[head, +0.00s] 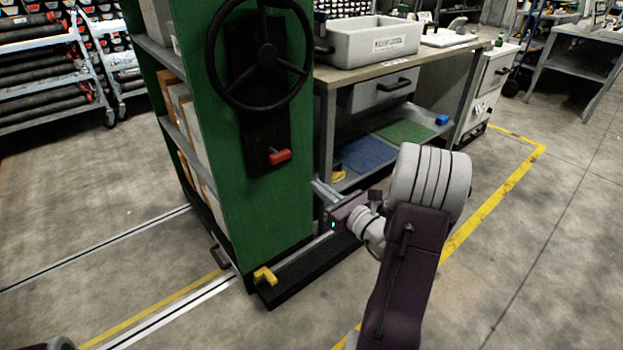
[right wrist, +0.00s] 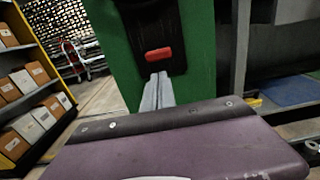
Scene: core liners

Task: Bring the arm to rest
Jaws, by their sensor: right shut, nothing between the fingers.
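My right arm reaches in from the bottom right in the head view. Its gripper (head: 318,187) is shut and empty, beside the right edge of the green shelf end panel (head: 275,203). In the right wrist view the two grey fingers (right wrist: 157,92) are together, pointing toward the panel below a red handle (right wrist: 158,54). Whether the fingertips touch the panel I cannot tell. My left gripper is not in view; only a small dark part shows at the bottom left of the head view.
The panel carries a black handwheel (head: 267,56) and the red handle (head: 280,156). A yellow pedal (head: 265,276) sits at its foot. A workbench (head: 385,70) with a grey-white tub (head: 375,42) stands behind my right arm. The floor at right is clear (head: 560,230).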

